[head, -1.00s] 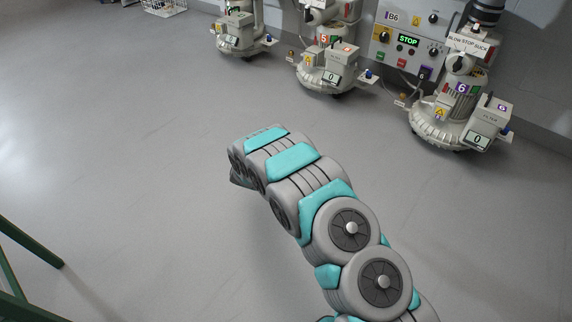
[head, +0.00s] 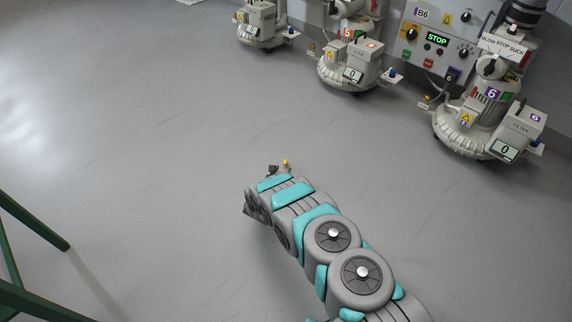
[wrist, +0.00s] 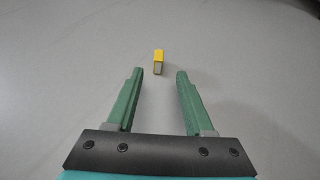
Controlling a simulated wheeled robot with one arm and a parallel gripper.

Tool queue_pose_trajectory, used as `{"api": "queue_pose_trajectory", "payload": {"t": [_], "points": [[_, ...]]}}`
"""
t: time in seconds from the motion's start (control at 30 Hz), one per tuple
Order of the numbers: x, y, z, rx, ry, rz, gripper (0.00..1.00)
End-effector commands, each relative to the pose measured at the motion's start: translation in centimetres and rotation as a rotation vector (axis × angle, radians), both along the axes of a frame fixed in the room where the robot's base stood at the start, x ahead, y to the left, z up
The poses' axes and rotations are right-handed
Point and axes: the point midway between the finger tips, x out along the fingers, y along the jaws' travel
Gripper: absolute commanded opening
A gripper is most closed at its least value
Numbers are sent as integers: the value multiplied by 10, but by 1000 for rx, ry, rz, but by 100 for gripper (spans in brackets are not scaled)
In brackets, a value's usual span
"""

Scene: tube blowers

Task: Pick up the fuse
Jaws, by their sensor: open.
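The fuse (wrist: 158,62) is a small yellow and pale block on the grey floor. In the wrist view it lies just beyond my fingertips, roughly centred between them. My gripper (wrist: 159,73) is open, with its two green fingers apart and nothing between them. In the head view a small yellow bit, likely the fuse (head: 286,163), shows just past the end of my arm. There the fingers of my gripper are mostly hidden by my own arm.
Several blower machines stand along the wall at the back, the nearest (head: 490,110) at the right. A control panel (head: 437,38) reads STOP. A green frame (head: 40,300) stands at the lower left. The floor around my arm is clear.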

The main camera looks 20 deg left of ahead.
Motion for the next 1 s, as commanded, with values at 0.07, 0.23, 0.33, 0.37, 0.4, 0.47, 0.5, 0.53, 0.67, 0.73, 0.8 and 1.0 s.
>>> {"api": "queue_pose_trajectory", "payload": {"t": [0.07, 0.23, 0.33, 0.37, 0.4, 0.47, 0.5, 0.53, 0.67, 0.73, 0.8, 1.0], "points": [[8, 2, -2, 1, -1, 1, 52], [31, 6, -4, 1, -3, 0, 52], [39, 9, -7, 4, -2, 2, 52], [41, 8, -8, 3, -1, 1, 52], [43, 7, -9, 1, 0, 1, 52], [46, 7, -10, 0, 0, 0, 52], [47, 7, -10, 0, 0, 0, 52], [47, 7, -10, -1, 0, 0, 52], [48, 7, -10, -1, 0, 1, 52], [48, 7, -10, -1, 0, 1, 52], [48, 7, -10, -1, 0, 1, 48], [48, 7, -10, -1, 0, 1, 26]]}}
